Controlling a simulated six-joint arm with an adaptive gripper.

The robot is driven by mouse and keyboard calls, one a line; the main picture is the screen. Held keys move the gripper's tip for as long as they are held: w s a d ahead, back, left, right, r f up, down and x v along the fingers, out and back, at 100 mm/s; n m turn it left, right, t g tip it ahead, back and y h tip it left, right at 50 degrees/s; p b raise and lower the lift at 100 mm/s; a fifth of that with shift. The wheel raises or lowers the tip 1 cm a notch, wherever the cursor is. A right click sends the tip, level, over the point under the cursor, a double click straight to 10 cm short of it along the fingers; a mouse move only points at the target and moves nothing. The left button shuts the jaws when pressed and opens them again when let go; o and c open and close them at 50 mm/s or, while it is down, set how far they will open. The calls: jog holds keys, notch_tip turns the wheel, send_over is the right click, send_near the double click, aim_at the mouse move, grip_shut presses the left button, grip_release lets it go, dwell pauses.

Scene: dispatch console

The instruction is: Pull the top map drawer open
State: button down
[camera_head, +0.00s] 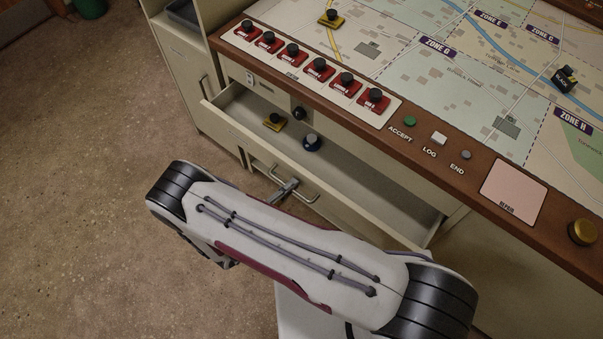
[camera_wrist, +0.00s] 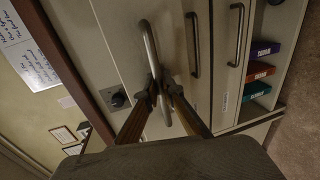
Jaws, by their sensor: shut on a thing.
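The top map drawer (camera_head: 365,182) stands pulled out from the cream cabinet in the head view, its inside showing. My gripper (camera_head: 286,189) is at the drawer's front, at the metal bar handle (camera_head: 306,190). In the wrist view my gripper (camera_wrist: 161,92) is shut on that handle (camera_wrist: 150,45), with a finger on each side of the bar. My arm hides part of the drawer front in the head view.
The console top with its map and red button blocks (camera_head: 318,69) overhangs the drawer. Other handles (camera_wrist: 195,45) and a shelf with coloured binders (camera_wrist: 260,72) show in the wrist view. The floor (camera_head: 85,170) at left is clear.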

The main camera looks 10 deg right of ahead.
jog(key=f+v, duration=0.2)
jog(key=v, duration=1)
jog(key=shift+s+a+f, duration=0.25)
jog(key=shift+s+a, duration=0.1)
jog(key=shift+s, duration=0.05)
jog(key=c, duration=2.5)
grip_release()
jog(key=shift+v, duration=6)
jog(key=shift+f, duration=0.1)
